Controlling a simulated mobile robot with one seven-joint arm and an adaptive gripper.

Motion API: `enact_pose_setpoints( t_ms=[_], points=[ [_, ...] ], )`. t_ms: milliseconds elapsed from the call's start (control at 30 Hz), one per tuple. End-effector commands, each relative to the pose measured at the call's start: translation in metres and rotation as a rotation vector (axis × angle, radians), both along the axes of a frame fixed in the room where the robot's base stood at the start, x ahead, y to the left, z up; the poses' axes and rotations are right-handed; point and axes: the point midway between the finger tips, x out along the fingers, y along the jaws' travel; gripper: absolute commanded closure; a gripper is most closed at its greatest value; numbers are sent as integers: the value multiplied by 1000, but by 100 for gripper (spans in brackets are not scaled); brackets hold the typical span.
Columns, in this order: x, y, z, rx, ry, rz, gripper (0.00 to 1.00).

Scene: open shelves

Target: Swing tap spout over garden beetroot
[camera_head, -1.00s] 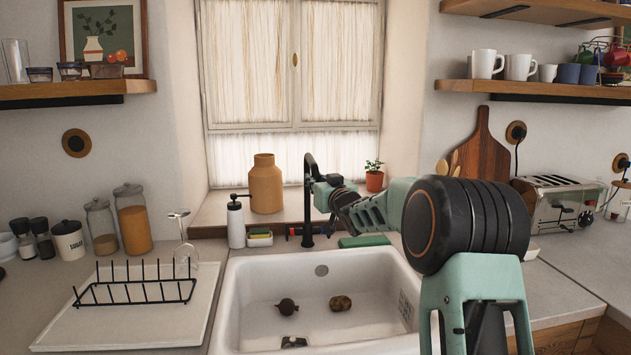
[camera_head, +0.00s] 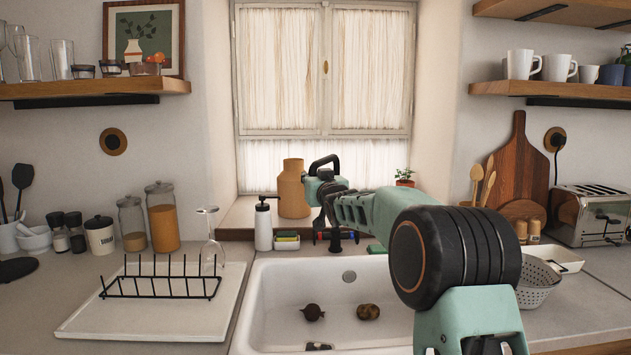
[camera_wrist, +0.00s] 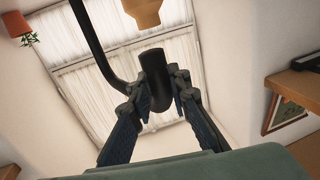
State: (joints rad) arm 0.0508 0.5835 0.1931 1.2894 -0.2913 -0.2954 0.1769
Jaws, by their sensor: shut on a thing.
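The black tap (camera_head: 325,160) stands behind the white sink, its arched spout pointing left of its column and towards me. My gripper (camera_head: 319,188) is shut on the spout's end. In the wrist view, the spout's dark, wide end (camera_wrist: 155,78) sits between the two fingers of my gripper (camera_wrist: 161,88). The dark, round beetroot (camera_head: 313,312) lies in the sink basin, left of a brown potato (camera_head: 368,312). My arm hides most of the tap's column; its foot (camera_head: 335,243) shows below the arm.
The sink (camera_head: 268,300) has a dish rack (camera_head: 160,287) on its left and a colander (camera_head: 538,285) on its right. A soap bottle (camera_head: 263,226) and an ochre vase (camera_head: 293,190) stand left of the tap. A potted plant (camera_head: 405,178) is behind my arm.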

Motion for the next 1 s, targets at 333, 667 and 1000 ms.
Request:
enact_pose_setpoints(
  t_ms=[333, 667, 1000],
  points=[
    [-1, 2, 1, -1, -2, 3, 66],
    [-11, -1, 1, 0, -1, 2, 66],
    [-61, -11, 2, -1, -2, 2, 66]
  ],
)
